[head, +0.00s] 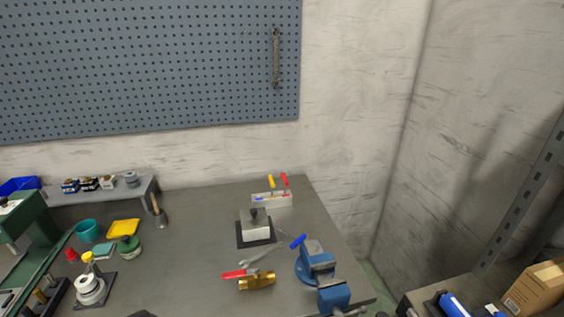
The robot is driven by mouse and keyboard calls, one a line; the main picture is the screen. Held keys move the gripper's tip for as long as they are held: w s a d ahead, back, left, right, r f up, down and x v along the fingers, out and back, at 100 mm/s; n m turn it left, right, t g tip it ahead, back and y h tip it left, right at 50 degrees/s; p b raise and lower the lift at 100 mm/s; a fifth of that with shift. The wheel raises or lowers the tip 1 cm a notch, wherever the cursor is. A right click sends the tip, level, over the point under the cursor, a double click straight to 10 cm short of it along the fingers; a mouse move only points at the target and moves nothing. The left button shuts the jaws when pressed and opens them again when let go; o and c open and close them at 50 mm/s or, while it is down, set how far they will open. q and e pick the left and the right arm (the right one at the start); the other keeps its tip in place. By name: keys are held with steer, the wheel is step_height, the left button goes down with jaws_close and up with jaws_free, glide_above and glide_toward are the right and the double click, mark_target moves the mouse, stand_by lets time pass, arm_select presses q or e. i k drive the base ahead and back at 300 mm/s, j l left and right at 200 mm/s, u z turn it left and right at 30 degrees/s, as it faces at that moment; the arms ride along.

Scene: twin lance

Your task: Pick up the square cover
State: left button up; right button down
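What looks like the square cover (256,231) is a pale metal block with a dark knob on top. It sits on a dark square base (243,241) on the grey workbench (195,245), right of the middle of the head view. Neither of my grippers can be made out in this view. Nothing is touching the cover.
A blue vise (316,262) stands at the bench's right edge. A brass valve with a red handle (257,282) lies in front of the cover. A tool holder (272,200) stands behind it. Several small items crowd the left. The bench left of the cover is clear.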

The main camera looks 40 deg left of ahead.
mark_target(253, 217)
steer(key=u, duration=1.6)
steer(key=z, duration=0.2)
